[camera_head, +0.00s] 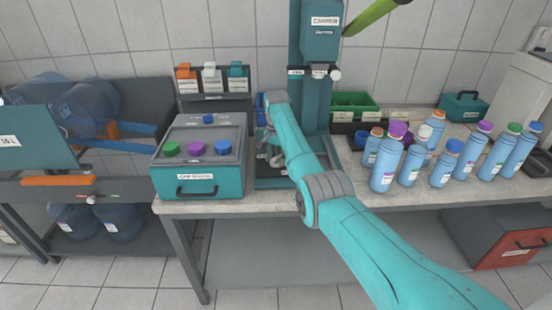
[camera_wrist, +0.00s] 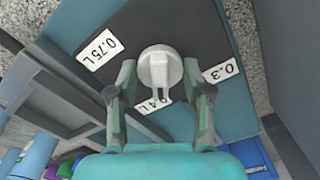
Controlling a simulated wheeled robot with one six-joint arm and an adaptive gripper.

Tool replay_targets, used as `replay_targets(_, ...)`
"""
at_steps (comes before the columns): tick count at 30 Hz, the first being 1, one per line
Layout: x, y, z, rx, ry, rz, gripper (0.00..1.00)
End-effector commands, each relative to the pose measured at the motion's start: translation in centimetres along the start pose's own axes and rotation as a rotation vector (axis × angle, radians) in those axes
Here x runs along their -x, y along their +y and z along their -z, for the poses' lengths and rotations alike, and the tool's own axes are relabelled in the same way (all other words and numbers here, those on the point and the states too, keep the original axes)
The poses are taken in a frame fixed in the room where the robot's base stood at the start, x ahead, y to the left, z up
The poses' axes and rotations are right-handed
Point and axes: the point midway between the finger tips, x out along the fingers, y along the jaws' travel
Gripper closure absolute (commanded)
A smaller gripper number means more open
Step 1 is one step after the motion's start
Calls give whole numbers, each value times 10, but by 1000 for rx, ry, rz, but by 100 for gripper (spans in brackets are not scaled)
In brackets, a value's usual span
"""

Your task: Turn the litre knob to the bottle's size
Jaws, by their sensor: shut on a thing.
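The pale grey litre knob (camera_wrist: 160,62) sits on a dark panel (camera_wrist: 140,25) in the wrist view. Its narrow ridge points down the picture. In the head view my gripper (camera_head: 268,143) is low in front of the teal filling stand (camera_head: 320,40), and my arm hides the knob. Several blue bottles (camera_head: 383,172) with coloured caps stand on the bench at right.
A teal control box (camera_head: 170,185) with green, purple and blue knobs stands left of my gripper. Behind it is a rack of tagged caps (camera_head: 213,97). A green bin (camera_head: 353,102) and a teal case (camera_head: 463,106) stand at the bench's back.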

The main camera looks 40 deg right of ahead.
Motion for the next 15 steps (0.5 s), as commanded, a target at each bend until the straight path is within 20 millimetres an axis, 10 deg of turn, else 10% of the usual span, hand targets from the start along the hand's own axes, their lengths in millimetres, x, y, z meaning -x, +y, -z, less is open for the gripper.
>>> replay_targets(15,-1,0,0,486,-1,0,85)
